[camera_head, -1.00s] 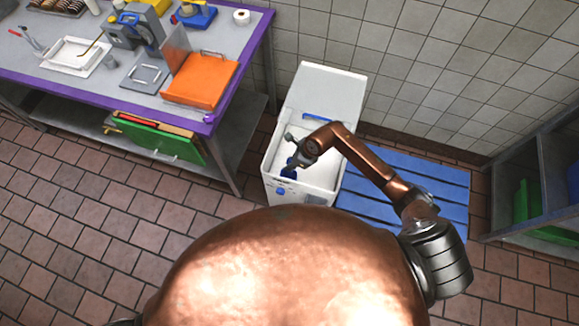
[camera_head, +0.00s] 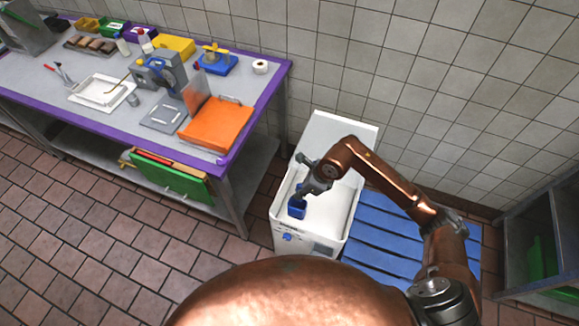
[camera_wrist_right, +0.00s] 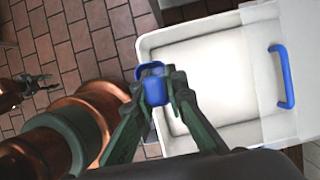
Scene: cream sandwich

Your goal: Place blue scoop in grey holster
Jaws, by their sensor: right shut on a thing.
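The blue scoop (camera_head: 297,207) is at the left side of the open white bin (camera_head: 335,232) in the head view. My right gripper (camera_head: 306,189) is shut on it. In the right wrist view the scoop (camera_wrist_right: 153,90) sits between the two dark fingers of the right gripper (camera_wrist_right: 156,103), over the bin's near left rim. I cannot tell its height above the bin. My left gripper (camera_wrist_right: 40,84) shows small at the left edge of the wrist view, with its fingers apart and empty; the head view does not show it. I cannot make out the grey holster.
A blue handle (camera_wrist_right: 284,76) is on the bin's lid. A blue slatted pallet (camera_head: 385,240) lies right of the bin, against the tiled wall. A purple-edged table (camera_head: 225,160) with an orange board (camera_head: 216,124) stands to the left. The floor before it is clear.

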